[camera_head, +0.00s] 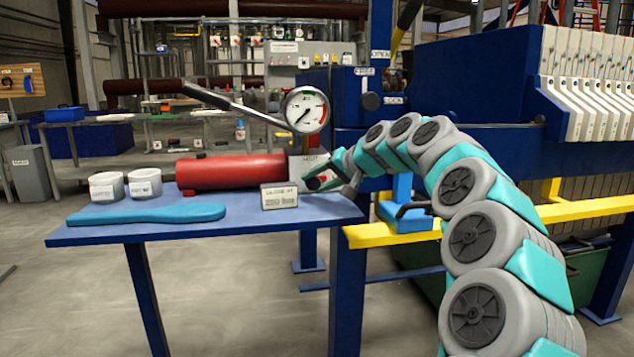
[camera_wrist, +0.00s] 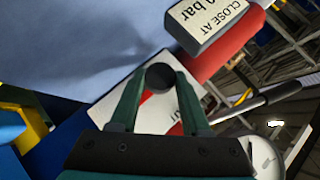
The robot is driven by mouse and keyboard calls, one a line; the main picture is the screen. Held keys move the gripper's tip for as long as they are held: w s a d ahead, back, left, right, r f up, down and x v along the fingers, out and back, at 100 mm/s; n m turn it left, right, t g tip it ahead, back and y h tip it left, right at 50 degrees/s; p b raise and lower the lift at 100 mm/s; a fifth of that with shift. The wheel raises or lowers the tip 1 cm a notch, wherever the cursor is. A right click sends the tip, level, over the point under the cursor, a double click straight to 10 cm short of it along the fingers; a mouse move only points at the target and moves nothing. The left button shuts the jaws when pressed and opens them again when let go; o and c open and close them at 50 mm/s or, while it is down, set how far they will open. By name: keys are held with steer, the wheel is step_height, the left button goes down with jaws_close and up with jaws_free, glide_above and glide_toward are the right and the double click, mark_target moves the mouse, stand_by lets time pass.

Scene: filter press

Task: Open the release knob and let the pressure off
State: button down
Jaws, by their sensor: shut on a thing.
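The release knob (camera_wrist: 160,77) is a small dark round knob on the white block (camera_wrist: 108,102) at the end of the red pump cylinder. My gripper (camera_wrist: 161,88) has its two green fingers closed on either side of the knob. In the head view my gripper (camera_head: 321,181) is at the right end of the red pump cylinder (camera_head: 215,172), and the knob is hidden there. A round pressure gauge (camera_head: 305,110) stands above the block; its needle is too small to read surely. The pump lever (camera_head: 222,102) slopes up to the left.
The pump lies on a blue table (camera_head: 100,234). A sign (camera_head: 279,196) reading "close at" stands in front of it. Two white cups (camera_head: 105,187) and a flat blue piece (camera_head: 146,214) are at left. The filter press plates (camera_head: 590,85) and a yellow rail (camera_head: 570,211) are at right.

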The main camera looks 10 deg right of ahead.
steer(key=shift+f, duration=0.1)
steer(key=c, duration=0.7)
jaws_free()
steer(key=v, duration=0.8)
steer(key=shift+w+b, duration=0.1)
steer(key=shift+b, duration=0.25)
